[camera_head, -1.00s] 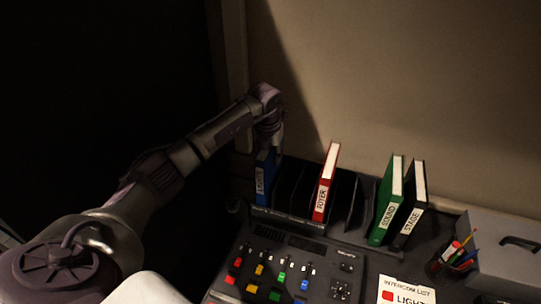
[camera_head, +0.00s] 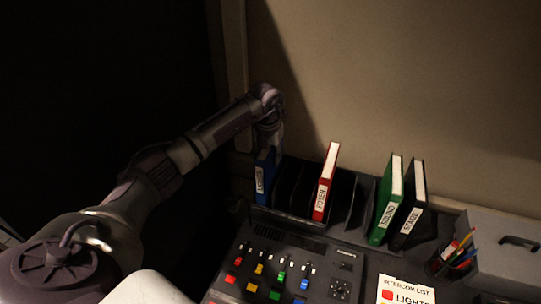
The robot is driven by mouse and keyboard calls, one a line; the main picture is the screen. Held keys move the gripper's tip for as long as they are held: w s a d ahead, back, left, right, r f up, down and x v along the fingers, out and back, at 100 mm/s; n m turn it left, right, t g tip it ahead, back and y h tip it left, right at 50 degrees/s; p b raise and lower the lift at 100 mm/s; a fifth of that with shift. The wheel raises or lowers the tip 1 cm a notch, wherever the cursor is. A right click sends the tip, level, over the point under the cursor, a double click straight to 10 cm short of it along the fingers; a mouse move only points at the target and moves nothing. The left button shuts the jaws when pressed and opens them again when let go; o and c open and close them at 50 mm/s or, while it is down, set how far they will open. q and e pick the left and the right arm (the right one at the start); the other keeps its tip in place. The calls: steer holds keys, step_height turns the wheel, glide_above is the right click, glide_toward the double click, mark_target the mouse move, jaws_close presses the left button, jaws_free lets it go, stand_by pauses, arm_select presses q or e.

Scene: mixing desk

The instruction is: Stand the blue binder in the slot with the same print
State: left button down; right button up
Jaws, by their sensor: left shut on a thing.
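The blue binder (camera_head: 264,177) stands upright at the left end of the black slotted rack (camera_head: 291,216), with a white label on its spine too small to read surely. My left gripper (camera_head: 272,150) is shut on the binder's upper part from above and behind; its fingertips are partly hidden. Whether the binder's foot rests in the leftmost slot cannot be told. The slot prints are not legible. My right gripper is not in view.
A red binder (camera_head: 326,182), a green "SOUND" binder (camera_head: 387,202) and a black "STAGE" binder (camera_head: 411,207) stand in the rack, with empty slots between. A mixing console (camera_head: 285,270), pen cup (camera_head: 447,264), grey box (camera_head: 497,240) and intercom list (camera_head: 405,290) are nearby.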

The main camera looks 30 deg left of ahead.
arm_select(q)
steer(key=shift+f, duration=0.2)
stand_by(0.6)
steer(key=c, duration=0.8)
jaws_free()
steer(key=shift+o, duration=0.2)
steer(key=shift+r, duration=0.1)
steer(key=r, duration=0.4)
steer(key=s+r, duration=0.1)
steer(key=r, duration=0.6)
steer(key=shift+s+d+r, duration=0.25)
steer(key=shift+s+r, duration=0.1)
steer(key=shift+s, duration=0.05)
